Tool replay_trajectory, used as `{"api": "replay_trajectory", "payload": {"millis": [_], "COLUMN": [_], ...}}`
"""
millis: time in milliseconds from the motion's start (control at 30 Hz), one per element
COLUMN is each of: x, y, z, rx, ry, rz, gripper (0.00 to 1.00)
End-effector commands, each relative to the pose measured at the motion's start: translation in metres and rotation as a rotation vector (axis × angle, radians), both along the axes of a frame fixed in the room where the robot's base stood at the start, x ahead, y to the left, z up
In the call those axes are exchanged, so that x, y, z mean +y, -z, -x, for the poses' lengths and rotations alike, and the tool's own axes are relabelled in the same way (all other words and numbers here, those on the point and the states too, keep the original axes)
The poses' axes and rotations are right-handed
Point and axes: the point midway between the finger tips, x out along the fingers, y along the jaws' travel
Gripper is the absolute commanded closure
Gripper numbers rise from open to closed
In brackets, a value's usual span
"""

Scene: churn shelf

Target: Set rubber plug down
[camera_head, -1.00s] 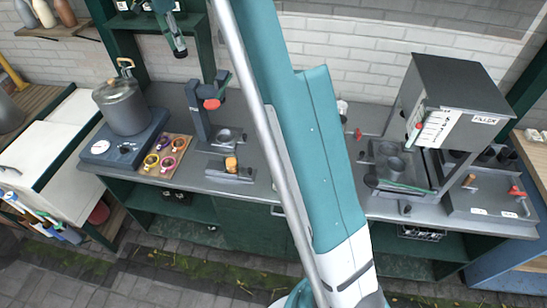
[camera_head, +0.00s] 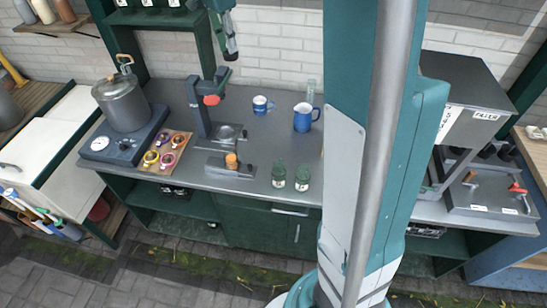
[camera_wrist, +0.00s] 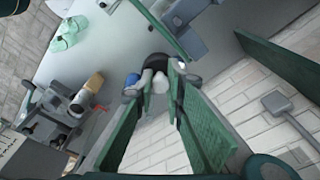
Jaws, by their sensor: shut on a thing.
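My gripper (camera_head: 231,48) hangs in front of the brick wall, above the back of the counter and near the green shelf post. In the wrist view its green fingers (camera_wrist: 160,84) are closed on a small dark rounded thing (camera_wrist: 156,62), which appears to be the rubber plug. A pale part shows just below it between the fingertips. The fingers hide much of it, and its full shape is unclear. In the head view it is too small to tell from the dark gripper tip. It appears held clear of the counter (camera_head: 262,135).
A red-tipped press (camera_head: 203,105) stands below my gripper, with an orange-topped block (camera_head: 231,161) in front. Blue mugs (camera_head: 303,118) and green-lidded jars (camera_head: 279,175) stand to the right. A pot (camera_head: 122,105) is at left. Counter between press and mugs is partly bare.

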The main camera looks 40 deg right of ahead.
Motion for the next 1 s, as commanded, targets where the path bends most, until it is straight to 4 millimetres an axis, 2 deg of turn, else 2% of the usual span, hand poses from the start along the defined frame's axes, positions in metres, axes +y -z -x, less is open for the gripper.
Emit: {"api": "replay_trajectory", "payload": {"millis": [33,300,600,1000], "x": [-0.005,-0.026,-0.042,-0.052], "y": [0.001,0.007,0.017,0.029], "z": [0.012,0.069,0.131,0.181], "rx": [-0.002,-0.007,-0.013,-0.018], "ry": [0.004,0.013,0.022,0.030], "rz": [0.000,-0.001,-0.003,-0.003], "gripper": [0.99,0.99,0.99,0.99]}}
